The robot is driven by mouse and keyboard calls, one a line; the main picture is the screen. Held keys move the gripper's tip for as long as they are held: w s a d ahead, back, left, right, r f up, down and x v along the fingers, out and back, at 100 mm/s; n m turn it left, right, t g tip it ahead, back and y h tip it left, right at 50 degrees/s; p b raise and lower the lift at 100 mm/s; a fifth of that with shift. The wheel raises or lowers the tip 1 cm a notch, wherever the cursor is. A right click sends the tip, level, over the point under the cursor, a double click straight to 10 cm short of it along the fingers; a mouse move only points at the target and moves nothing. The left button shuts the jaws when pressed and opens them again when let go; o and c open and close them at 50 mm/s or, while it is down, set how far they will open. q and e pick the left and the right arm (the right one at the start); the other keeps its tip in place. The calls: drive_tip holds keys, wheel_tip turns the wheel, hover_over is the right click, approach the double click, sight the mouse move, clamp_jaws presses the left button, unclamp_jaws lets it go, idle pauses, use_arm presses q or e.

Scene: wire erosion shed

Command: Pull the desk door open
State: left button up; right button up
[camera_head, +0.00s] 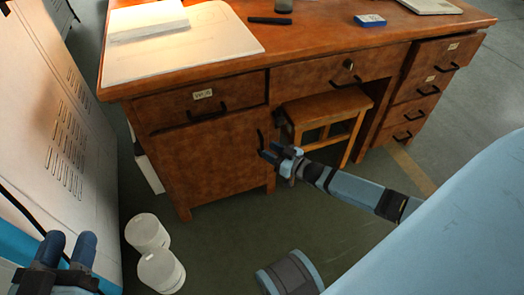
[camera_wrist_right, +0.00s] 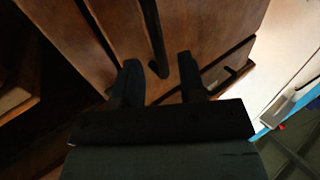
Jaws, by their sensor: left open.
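The brown wooden desk (camera_head: 285,65) has a door (camera_head: 210,160) at its lower left, which looks closed. The door's dark vertical handle (camera_head: 261,139) is near its right edge. My right gripper (camera_head: 270,152) is at this handle, low on it. In the right wrist view my right gripper (camera_wrist_right: 160,78) has its fingers apart, with the end of the handle (camera_wrist_right: 154,40) showing in line with the gap between them. I see no finger pressed on it. My left gripper (camera_head: 70,240) is open and empty at the lower left, away from the desk.
A drawer (camera_head: 198,100) with a handle sits above the door. A wooden stool (camera_head: 325,115) stands under the desk, right of the door. Two white cylinders (camera_head: 148,232) (camera_head: 161,271) stand on the floor in front. A pale metal cabinet (camera_head: 60,140) stands at the left.

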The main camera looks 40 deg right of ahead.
sight(262, 147)
drive_tip(key=b+x, duration=0.1)
drive_tip(key=x, duration=0.2)
drive_tip(key=shift+w+a, duration=0.15)
drive_tip(key=shift+w, duration=0.3)
use_arm(q)
drive_tip(key=shift+w+a+r+m+t, duration=0.25)
drive_tip(key=shift+w+m+t, duration=0.15)
drive_tip(key=shift+m, duration=0.2)
use_arm(e)
clamp_jaws()
